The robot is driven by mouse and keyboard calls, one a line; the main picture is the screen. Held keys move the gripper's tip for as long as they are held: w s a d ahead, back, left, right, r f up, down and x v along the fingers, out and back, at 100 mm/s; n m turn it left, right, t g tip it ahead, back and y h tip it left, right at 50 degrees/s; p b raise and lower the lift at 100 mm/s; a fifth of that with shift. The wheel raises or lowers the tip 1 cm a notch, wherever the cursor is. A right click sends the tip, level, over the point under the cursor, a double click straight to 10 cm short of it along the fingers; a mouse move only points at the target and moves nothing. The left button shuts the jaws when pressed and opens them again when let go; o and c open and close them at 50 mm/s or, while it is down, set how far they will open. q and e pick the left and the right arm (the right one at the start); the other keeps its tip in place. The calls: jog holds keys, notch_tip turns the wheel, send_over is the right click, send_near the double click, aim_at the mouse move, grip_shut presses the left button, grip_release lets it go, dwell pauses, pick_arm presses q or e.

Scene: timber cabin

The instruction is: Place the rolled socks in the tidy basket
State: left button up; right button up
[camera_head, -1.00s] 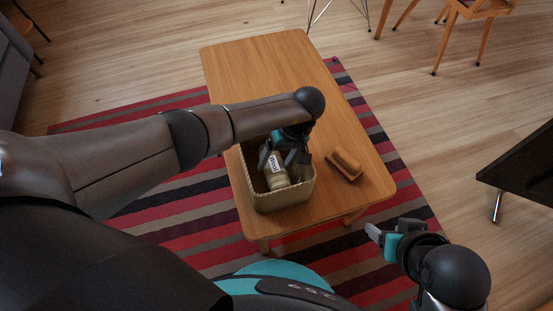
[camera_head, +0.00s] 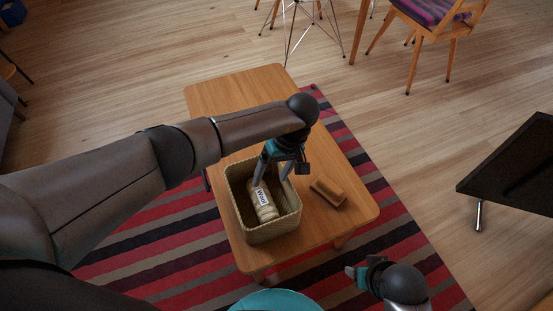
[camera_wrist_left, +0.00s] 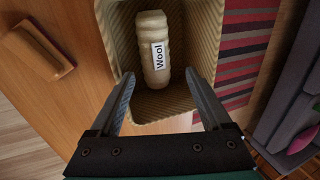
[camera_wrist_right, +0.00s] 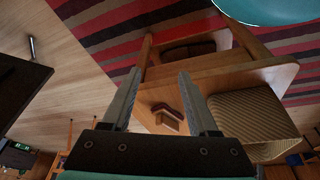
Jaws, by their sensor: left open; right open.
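The rolled socks (camera_head: 263,204) are a cream roll with a white label. They lie inside the tidy basket (camera_head: 272,233), a beige woven box on the wooden table. The left wrist view shows the socks (camera_wrist_left: 149,30) with the label reading "Wool", and the basket (camera_wrist_left: 115,35) around them. My left gripper (camera_head: 272,182) is open above the basket, pointing down, its fingers on either side of the socks' near end in the wrist view. My right gripper (camera_head: 356,274) is open and empty, beyond the table's near right corner. The basket (camera_wrist_right: 250,115) also shows in the right wrist view.
A brown brush-like block (camera_head: 328,191) lies on the table (camera_head: 228,88) just right of the basket. The table's far part is clear. A striped rug (camera_head: 185,265) lies under it. A dark-topped piece of furniture (camera_head: 515,170) stands at right; chairs (camera_head: 430,40) stand behind.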

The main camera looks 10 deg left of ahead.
pick_arm(q)
jog(key=shift+p+v, duration=0.55)
jog(key=shift+v, duration=1.6)
pick_arm(e)
jog(key=shift+s+d+f, duration=0.1)
jog(key=shift+s+f, duration=0.25)
jog(key=shift+f, duration=0.4)
jog(key=shift+s+f, duration=0.3)
jog(key=shift+f, duration=0.4)
